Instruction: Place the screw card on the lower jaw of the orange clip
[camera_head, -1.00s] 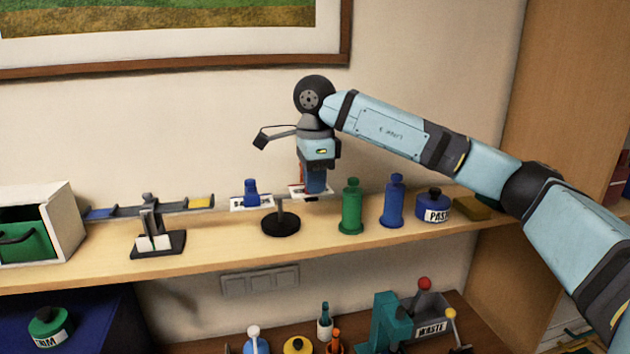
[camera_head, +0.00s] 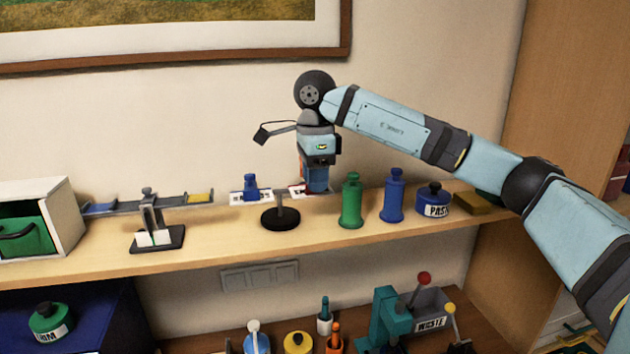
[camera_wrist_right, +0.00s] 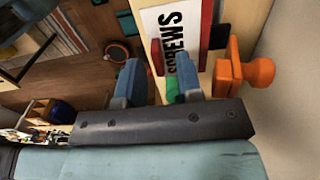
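The screw card (camera_wrist_right: 172,28), white with black "SCREWS" lettering and red and dark edges, shows in the right wrist view just beyond my fingertips. An orange knob-shaped part (camera_wrist_right: 240,74), probably part of the orange clip, stands to its right; its jaws cannot be made out. My right gripper (camera_head: 315,185) points down at the right side of a small black-based stand (camera_head: 280,217). In the wrist view its two blue fingers (camera_wrist_right: 158,84) are apart, with a gap between them. The right finger overlaps the card; contact is unclear. My left gripper is not in view.
A blue bottle-shaped piece (camera_head: 251,187) is on the stand's left side. Green (camera_head: 351,202) and blue (camera_head: 394,198) bottle-shaped pieces and a "PAS" pot (camera_head: 434,201) stand to the right. A balance-like stand (camera_head: 150,228) is at left. Bare shelf (camera_head: 225,245) lies in front.

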